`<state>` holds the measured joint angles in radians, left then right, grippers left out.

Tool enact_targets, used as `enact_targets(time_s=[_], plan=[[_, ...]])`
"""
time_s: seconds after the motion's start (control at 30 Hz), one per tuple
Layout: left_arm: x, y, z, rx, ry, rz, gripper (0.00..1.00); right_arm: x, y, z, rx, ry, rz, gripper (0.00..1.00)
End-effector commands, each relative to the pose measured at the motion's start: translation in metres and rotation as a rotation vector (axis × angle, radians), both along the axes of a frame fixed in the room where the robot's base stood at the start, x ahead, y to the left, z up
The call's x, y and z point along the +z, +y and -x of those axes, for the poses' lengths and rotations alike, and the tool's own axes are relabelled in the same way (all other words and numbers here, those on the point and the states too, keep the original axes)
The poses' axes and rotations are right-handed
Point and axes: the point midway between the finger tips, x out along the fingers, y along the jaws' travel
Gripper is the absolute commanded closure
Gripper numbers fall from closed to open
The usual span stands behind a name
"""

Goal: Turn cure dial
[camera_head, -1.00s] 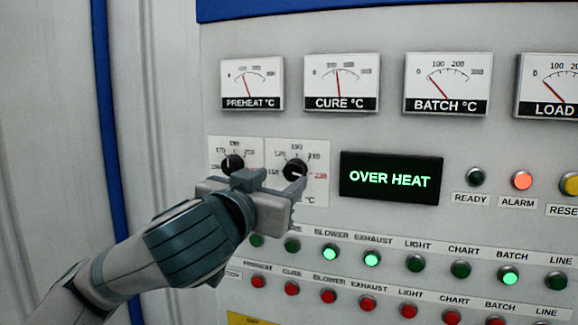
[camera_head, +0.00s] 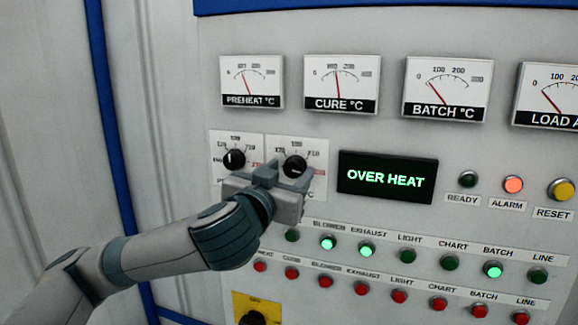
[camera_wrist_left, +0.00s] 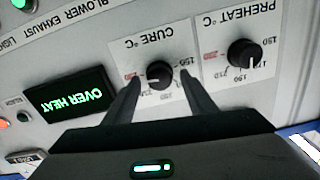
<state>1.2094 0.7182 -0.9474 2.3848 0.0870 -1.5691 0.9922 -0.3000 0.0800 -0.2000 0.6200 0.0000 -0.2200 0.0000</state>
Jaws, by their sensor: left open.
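The cure dial (camera_head: 295,166) is a round black knob on a white scale plate under the CURE °C gauge (camera_head: 340,84). In the left wrist view the cure dial (camera_wrist_left: 159,75) appears upside down, its white mark pointing left toward the red end of the scale. My left gripper (camera_head: 287,174) is open, one finger on each side of the knob. In the left wrist view the fingertips (camera_wrist_left: 160,80) flank the knob with small gaps; whether they touch it is unclear. My right gripper is not in view.
The preheat dial (camera_head: 234,160) is close on the left. A lit OVER HEAT display (camera_head: 387,178) is on the right, with a glowing alarm lamp (camera_head: 513,184) beyond. Rows of green and red buttons lie below. A yellow-plated switch (camera_head: 255,310) is lower down.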

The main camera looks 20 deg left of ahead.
Motion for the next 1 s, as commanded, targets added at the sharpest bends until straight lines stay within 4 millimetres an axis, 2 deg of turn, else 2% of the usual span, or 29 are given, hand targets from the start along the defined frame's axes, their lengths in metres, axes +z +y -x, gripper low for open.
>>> enact_targets(time_s=[0.3, 0.33, 0.5, 1.0], plan=[[-0.0002, -0.0003, -0.0024, -0.001, -0.001, 0.000, 0.49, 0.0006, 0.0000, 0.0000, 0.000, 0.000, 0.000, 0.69], [-0.0002, -0.0002, -0.0024, -0.001, -0.001, 0.000, 0.52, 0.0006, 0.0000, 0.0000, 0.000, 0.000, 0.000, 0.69], [-0.0001, -0.0002, -0.0024, 0.000, -0.001, 0.000, 0.91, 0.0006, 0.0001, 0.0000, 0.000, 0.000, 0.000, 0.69], [-0.0021, 0.0000, -0.0027, 0.000, 0.002, 0.066, 0.90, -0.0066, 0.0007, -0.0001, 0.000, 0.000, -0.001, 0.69]])
